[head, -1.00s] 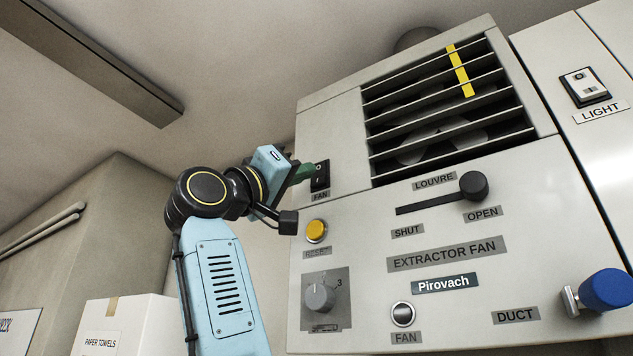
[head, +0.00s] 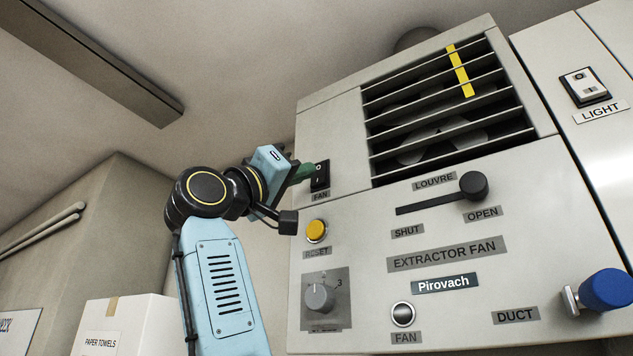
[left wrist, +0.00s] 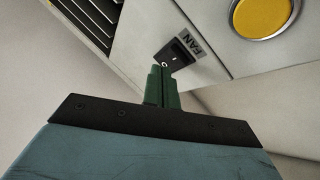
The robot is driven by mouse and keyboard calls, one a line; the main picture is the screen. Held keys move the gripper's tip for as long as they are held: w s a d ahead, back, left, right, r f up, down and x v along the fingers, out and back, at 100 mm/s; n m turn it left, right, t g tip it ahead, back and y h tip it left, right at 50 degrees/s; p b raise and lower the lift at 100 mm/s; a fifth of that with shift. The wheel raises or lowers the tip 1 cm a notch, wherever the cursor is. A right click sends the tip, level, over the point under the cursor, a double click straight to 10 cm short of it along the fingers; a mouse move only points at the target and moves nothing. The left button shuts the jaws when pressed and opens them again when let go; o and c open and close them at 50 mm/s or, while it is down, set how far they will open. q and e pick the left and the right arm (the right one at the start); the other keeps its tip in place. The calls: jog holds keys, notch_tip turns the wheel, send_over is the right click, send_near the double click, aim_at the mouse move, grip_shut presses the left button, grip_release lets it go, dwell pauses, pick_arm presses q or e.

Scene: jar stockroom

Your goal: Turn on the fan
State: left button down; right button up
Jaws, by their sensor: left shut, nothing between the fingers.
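The extractor fan panel (head: 340,260) is a pale grey cabinet front. Its black rocker switch (head: 321,175), labelled FAN, sits at the upper left, below and left of the louvre grille (head: 445,110). The switch also shows in the left wrist view (left wrist: 175,53). My left gripper (head: 306,171) is shut and empty, its green fingertips (left wrist: 160,73) right at the switch. I cannot tell whether they touch it or which way the rocker is tipped. A round silver button (head: 403,314), also labelled FAN, is low on the panel. My right gripper is out of view.
A yellow button (head: 317,231) labelled RESET and a grey dial (head: 319,298) are below the switch. A black louvre lever (head: 473,186) stands near OPEN. A blue duct handle (head: 605,289) sticks out at right. A light switch (head: 585,87) is at upper right.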

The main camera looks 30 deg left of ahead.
pick_arm(q)
jog(key=shift+w, duration=0.1)
dwell(0.3)
jog(key=shift+w, duration=0.35)
jog(key=shift+w+f, duration=0.15)
jog(key=shift+w, duration=0.25)
dwell(0.7)
jog(key=shift+s, duration=0.2)
jog(key=shift+s, duration=0.7)
jog(key=shift+s+a+r+b, duration=0.15)
jog(key=shift+s+b, duration=0.15)
jog(key=shift+s, duration=0.5)
jog(key=shift+s+r+b, duration=0.2)
jog(key=shift+s+b, duration=0.15)
jog(key=shift+s, duration=0.5)
jog(key=shift+s+a+r+b, duration=0.15)
jog(key=shift+s+b, duration=0.15)
jog(key=shift+s, duration=0.5)
